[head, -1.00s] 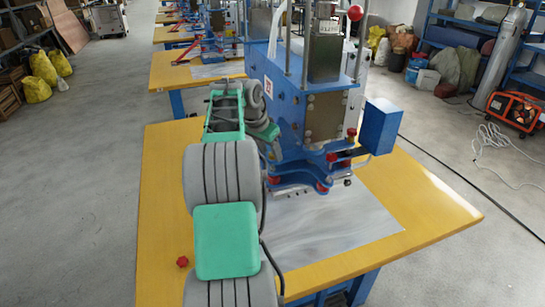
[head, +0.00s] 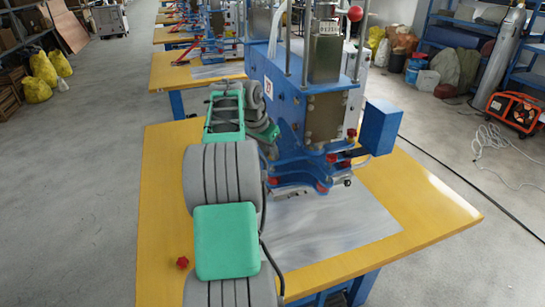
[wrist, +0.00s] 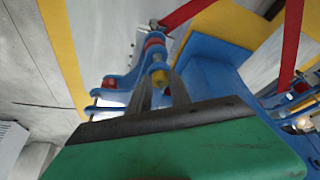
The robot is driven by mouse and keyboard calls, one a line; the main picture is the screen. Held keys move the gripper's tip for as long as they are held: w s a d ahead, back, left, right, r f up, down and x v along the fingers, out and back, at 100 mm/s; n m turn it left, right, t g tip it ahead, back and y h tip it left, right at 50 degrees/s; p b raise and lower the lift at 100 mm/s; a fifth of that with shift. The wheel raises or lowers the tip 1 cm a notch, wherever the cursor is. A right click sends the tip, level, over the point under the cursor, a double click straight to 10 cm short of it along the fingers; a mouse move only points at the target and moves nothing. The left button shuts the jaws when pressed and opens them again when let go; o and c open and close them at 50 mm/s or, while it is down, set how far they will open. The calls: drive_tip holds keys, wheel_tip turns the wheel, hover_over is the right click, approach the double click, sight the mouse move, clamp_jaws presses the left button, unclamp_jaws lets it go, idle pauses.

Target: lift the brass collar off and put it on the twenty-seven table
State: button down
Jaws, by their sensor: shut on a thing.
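The brass collar (wrist: 161,75) shows in the wrist view as a small yellow-gold ring below a red and grey round part on a blue bracket. My gripper (wrist: 161,90) has its two dark fingers closed on the collar from both sides. I cannot tell whether the collar is clear of the part above it. In the head view my grey and green arm reaches to the left side of the blue press (head: 300,100), and my fingers and the collar are hidden there.
The press stands on a yellow table (head: 160,210) with a grey sheet (head: 330,225) on it. A red knob (head: 182,262) lies at its front left. More yellow tables (head: 195,68) stand in a row behind. Grey floor (head: 75,170) is open on the left.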

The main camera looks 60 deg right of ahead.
drive_tip(key=shift+r, duration=0.65)
drive_tip(key=s+a+r, duration=0.7)
drive_tip(key=a+r, duration=0.4)
drive_tip(key=a, duration=0.1)
drive_tip(key=shift+r, duration=0.35)
drive_tip(key=shift+w+a, duration=0.1)
